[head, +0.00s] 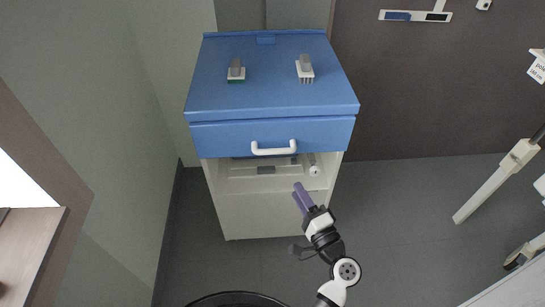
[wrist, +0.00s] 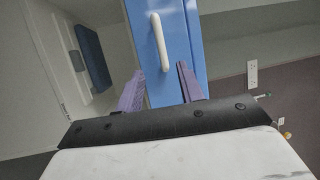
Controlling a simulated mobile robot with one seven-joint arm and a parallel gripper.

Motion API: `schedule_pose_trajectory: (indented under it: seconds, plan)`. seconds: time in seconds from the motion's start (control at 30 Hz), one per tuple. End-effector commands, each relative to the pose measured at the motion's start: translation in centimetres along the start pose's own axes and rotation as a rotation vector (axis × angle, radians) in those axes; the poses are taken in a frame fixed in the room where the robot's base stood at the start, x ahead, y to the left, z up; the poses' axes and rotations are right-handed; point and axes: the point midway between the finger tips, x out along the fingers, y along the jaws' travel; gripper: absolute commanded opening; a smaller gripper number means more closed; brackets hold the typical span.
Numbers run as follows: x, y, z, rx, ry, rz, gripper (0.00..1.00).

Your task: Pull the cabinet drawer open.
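The cabinet (head: 225,212) is white with a blue top (head: 270,95). Its blue drawer front (head: 222,141) sits close under the top, and the drawer looks closed. A white bar handle (head: 273,150) is fixed across the drawer front. My gripper (head: 299,187) has purple fingers and is below and right of the handle, apart from it. In the wrist view, the fingers of my gripper (wrist: 161,69) are spread and empty. The handle (wrist: 159,42) appears beyond the fingertips, roughly in line with the gap, against the blue drawer front (wrist: 175,45).
Two small brush-like items (head: 236,70) (head: 305,69) lie on the cabinet top. An open shelf below the drawer holds a few small things, including a white roll (head: 314,170). A wall stands left of the cabinet. Grey floor (head: 400,210) is clear to the right, before a white pole (head: 490,188).

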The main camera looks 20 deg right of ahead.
Motion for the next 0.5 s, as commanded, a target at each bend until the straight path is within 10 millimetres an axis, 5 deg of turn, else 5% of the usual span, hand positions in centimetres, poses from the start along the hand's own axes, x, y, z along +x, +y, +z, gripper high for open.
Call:
schedule_pose_trajectory:
  seconds: [0.17, 0.5]
  plan:
    - [2.1, -0.3, 0.0, 0.001, -0.003, -0.002, 0.38]
    - [9.4, -0.4, 0.0, 0.001, -0.004, -0.002, 0.38]
